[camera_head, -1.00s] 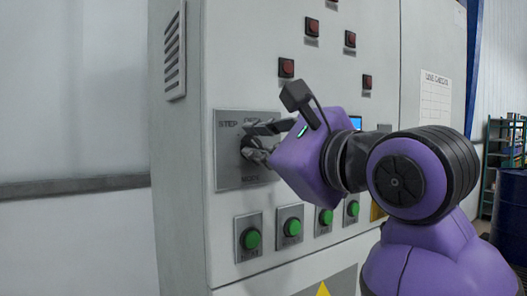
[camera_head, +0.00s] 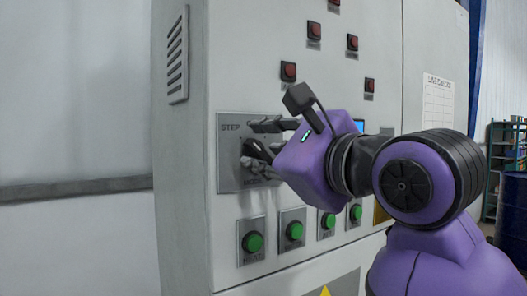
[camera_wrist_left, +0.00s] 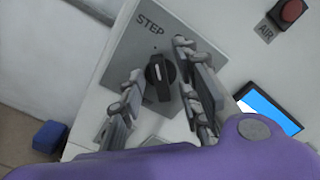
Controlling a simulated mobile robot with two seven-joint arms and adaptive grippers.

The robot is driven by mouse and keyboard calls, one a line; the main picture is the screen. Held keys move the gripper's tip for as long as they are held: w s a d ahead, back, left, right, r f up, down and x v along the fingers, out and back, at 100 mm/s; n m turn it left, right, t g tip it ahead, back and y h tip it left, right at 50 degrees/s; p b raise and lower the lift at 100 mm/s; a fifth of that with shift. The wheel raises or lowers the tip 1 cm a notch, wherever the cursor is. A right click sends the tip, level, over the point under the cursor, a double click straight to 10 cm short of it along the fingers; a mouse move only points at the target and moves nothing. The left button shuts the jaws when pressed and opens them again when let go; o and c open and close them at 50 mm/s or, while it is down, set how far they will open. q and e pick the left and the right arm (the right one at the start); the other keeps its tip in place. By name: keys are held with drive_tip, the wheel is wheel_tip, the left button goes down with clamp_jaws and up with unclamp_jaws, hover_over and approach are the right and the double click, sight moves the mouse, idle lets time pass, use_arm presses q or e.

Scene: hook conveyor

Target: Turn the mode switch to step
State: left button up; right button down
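The mode switch is a black knob (camera_head: 257,151) on a grey plate (camera_head: 229,178) on the cabinet front. The word STEP is at the plate's upper left. In the left wrist view the knob (camera_wrist_left: 159,78) bears a short white mark, and its upper end points roughly toward the STEP label (camera_wrist_left: 150,24). My left gripper (camera_head: 248,143) is at the plate, one finger above the knob and one below. In the left wrist view the left gripper's fingers (camera_wrist_left: 158,60) stand apart on both sides of the knob, with gaps. My right gripper is not in view.
Green buttons (camera_head: 253,242) sit in a row below the plate. Red lamps or buttons (camera_head: 288,71) are above it. A blue screen (camera_wrist_left: 269,109) is beside the gripper. Shelves (camera_head: 505,150) and a dark barrel (camera_head: 512,215) stand at the far right.

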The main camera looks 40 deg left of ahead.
use_arm(q)
drive_tip(key=v, duration=1.1)
drive_tip(key=shift+s+d, duration=0.15)
drive_tip(key=shift+d, duration=0.2)
